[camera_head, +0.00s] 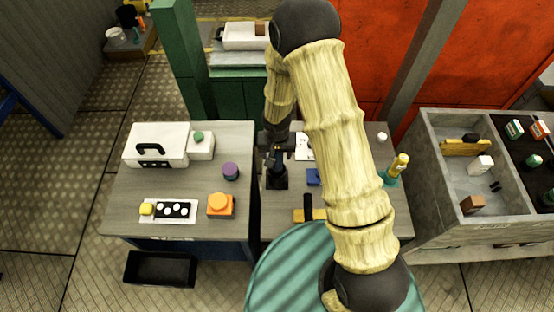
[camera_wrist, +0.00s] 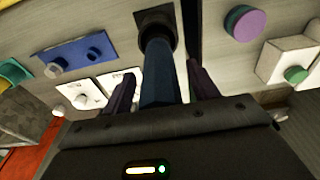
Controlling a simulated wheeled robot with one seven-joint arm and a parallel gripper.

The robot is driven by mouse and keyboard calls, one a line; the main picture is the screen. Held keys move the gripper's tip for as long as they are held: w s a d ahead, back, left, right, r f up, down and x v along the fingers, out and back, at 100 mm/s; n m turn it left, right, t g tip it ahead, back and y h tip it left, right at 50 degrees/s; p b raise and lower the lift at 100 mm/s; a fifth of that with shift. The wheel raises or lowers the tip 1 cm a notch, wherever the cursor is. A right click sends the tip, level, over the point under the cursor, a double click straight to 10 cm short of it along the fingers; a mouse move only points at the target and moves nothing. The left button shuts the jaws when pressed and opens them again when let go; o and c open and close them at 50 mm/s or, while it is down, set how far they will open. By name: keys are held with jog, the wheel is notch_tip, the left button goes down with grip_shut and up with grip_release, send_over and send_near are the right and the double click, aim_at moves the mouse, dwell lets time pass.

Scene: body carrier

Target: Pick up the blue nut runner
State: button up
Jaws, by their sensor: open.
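The blue nut runner (camera_wrist: 158,75) is a dark blue upright cylinder set in a black square holder (camera_wrist: 150,18), seen in the wrist view. In the head view only a small dark part of the nut runner (camera_head: 278,167) shows below my gripper, above its black holder (camera_head: 277,184) on the workbench. My gripper (camera_wrist: 161,82) is open, with one dark finger on each side of the nut runner. The fingers look apart from it, with a gap on both sides. In the head view my gripper (camera_head: 277,151) is above the holder.
A purple cylinder (camera_head: 231,172) and an orange block (camera_head: 220,206) stand to the left. A blue plate (camera_head: 313,177) lies close on the right. A teal holder (camera_head: 389,179) with a yellow-topped item stands beyond my arm.

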grip_shut()
jog(key=shift+r, duration=0.1)
notch_tip(320, 180, up, 10)
jog(key=shift+f+b, duration=0.1)
jog(key=shift+b, duration=0.85)
